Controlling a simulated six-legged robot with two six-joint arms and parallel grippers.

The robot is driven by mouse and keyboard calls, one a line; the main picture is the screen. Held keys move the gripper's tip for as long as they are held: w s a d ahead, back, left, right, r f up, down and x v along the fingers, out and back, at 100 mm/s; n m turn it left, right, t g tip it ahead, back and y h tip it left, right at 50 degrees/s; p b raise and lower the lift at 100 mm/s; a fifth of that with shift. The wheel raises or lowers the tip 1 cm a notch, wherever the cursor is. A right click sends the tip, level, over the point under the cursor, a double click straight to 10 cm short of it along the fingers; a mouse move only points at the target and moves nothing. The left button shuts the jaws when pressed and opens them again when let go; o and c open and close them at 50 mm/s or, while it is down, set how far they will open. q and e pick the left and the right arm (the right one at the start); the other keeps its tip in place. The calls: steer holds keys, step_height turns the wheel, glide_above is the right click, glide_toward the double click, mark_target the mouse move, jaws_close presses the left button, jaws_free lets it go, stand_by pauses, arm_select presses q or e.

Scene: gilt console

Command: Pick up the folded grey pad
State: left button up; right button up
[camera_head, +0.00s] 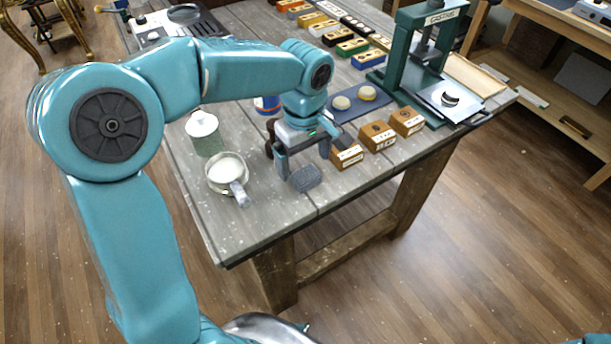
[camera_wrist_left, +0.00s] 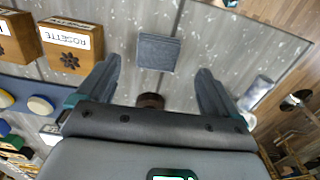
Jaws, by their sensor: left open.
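The folded grey pad (camera_head: 305,179) lies flat on the grey wooden table near its front edge. In the left wrist view the pad (camera_wrist_left: 158,53) shows as a dark grey square with layered edges, between and beyond the fingertips. My left gripper (camera_head: 304,162) is open and empty, above and just behind the pad in the head view. Its two fingers also show in the left wrist view (camera_wrist_left: 157,72), one on each side of the pad and apart from it. My right gripper is not in view.
A pan with white contents (camera_head: 222,168) and a lidded green jar (camera_head: 204,136) stand left of the pad. Several labelled wooden blocks (camera_head: 378,134) stand to its right. A blue mat (camera_head: 345,112) with two round pieces and a green press (camera_head: 412,60) are farther back.

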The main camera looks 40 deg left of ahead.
mark_target(306, 173)
arm_select(q)
steer(key=f, duration=0.4)
steer(key=shift+w+d, duration=0.1)
steer(key=shift+w, duration=0.15)
steer(key=shift+s, duration=0.1)
steer(key=c, duration=1.1)
steer(key=shift+r, duration=0.1)
step_height(306, 173, up, 20)
steer(key=shift+f+p, duration=0.1)
steer(key=shift+p, duration=1)
